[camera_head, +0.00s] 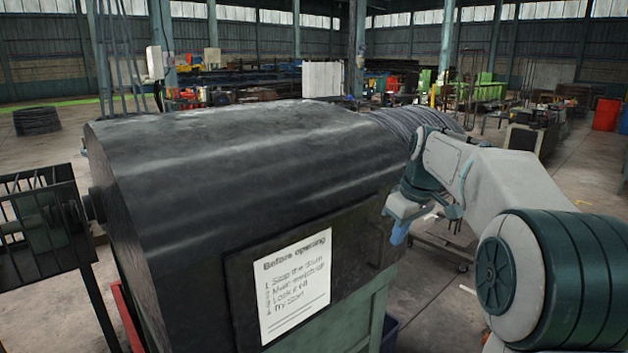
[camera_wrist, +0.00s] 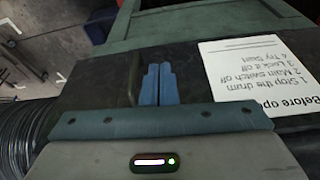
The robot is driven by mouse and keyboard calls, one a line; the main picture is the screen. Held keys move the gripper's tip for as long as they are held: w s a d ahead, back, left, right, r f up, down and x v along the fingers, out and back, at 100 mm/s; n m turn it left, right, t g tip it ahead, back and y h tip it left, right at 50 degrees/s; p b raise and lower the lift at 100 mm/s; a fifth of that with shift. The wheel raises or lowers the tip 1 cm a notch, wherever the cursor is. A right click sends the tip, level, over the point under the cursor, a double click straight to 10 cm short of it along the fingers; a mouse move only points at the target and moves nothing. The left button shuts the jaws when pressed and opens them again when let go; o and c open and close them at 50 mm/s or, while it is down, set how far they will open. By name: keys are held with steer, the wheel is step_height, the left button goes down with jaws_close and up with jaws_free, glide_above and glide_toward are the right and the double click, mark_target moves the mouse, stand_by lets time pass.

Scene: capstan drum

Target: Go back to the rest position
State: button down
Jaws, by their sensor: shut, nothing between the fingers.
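My gripper (camera_head: 400,236) is shut and empty, its blue fingers pressed together beside the right end of the machine's dark hood (camera_head: 240,170). In the wrist view my gripper (camera_wrist: 158,70) shows two blue fingers side by side in front of the dark hood panel. A thin upright bar, perhaps a handle, stands just left of the fingers there; I cannot tell whether they touch it. The hood is down over the drum. A white notice (camera_head: 294,284) headed "Before opening" is on its front; it also shows upside down in the wrist view (camera_wrist: 262,75).
A green frame (camera_head: 350,318) carries the hood. Coiled wire (camera_head: 412,116) lies behind its right end. A dark slatted panel (camera_head: 42,222) stands at the left. A dark blue bin (camera_wrist: 100,25) sits beside the frame. Open concrete floor (camera_head: 455,290) lies to the right.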

steer(key=s+a+f+m, duration=0.2)
steer(key=s+f, duration=0.3)
steer(key=s, duration=0.9)
steer(key=s+a+f+m+h, duration=0.1)
steer(key=s+f+m, duration=0.4)
steer(key=s, duration=1)
steer(key=shift+a+f+t+h, duration=0.3)
steer(key=shift+a+f+t, duration=0.1)
steer(key=shift+f, duration=0.35)
steer(key=shift+a, duration=0.1)
